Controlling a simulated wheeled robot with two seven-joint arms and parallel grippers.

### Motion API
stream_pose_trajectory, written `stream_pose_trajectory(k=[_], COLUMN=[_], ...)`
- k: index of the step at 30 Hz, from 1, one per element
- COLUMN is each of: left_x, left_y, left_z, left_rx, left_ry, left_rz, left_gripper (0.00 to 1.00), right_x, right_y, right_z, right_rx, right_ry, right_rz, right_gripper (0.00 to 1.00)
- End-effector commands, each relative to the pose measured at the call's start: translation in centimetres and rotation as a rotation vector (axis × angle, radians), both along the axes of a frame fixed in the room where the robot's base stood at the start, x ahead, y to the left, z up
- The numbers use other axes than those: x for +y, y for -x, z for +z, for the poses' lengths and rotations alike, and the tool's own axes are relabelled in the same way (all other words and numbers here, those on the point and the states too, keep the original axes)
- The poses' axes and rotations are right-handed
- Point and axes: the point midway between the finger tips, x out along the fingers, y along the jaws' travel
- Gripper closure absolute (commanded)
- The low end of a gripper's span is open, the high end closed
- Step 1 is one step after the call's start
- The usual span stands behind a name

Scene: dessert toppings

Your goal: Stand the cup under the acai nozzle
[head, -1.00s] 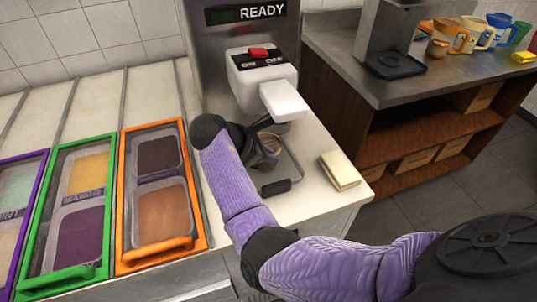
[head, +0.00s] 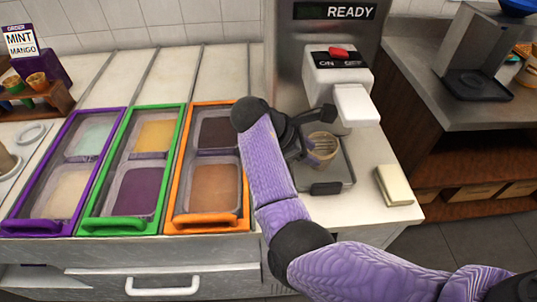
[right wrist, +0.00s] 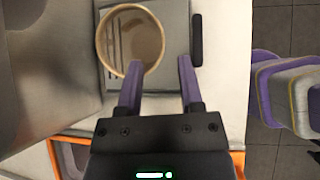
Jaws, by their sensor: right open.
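The beige cup (head: 322,150) stands upright on the drip tray (head: 340,172) of the machine, below the white dispenser head (head: 332,82). The nozzle tip itself cannot be made out. My right gripper (head: 306,138) is just left of the cup in the head view, partly overlapping it. In the right wrist view the cup (right wrist: 133,42) shows from above, with an open rim, and lies ahead of and left of the gap between the open fingers (right wrist: 160,68). The left fingertip overlaps the cup's near edge; contact cannot be told. My left gripper is not in view.
A folded cream cloth (head: 393,186) lies right of the tray. Topping bins with orange (head: 210,222), green and purple frames are on the left. A small sign (head: 21,40) stands at the far left. A second counter (head: 440,110) with a black-based machine is at right.

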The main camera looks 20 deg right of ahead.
Motion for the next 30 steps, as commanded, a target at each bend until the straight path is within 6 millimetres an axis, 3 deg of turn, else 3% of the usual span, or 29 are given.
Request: stream_pose_trajectory(k=[6,12,30], left_x=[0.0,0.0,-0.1], left_y=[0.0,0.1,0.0], left_z=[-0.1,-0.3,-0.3], left_rx=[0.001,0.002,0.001], left_ry=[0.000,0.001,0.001], left_rz=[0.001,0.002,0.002], left_gripper=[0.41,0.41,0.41], right_x=[5.9,9.2,9.9], right_y=[-0.3,-0.5,-0.5], right_z=[-0.1,-0.1,-0.1], right_rx=[0.001,-0.001,0.000], right_ry=[0.000,0.002,0.002], right_rz=[0.004,0.003,-0.001], right_gripper=[0.53,0.53,0.53])
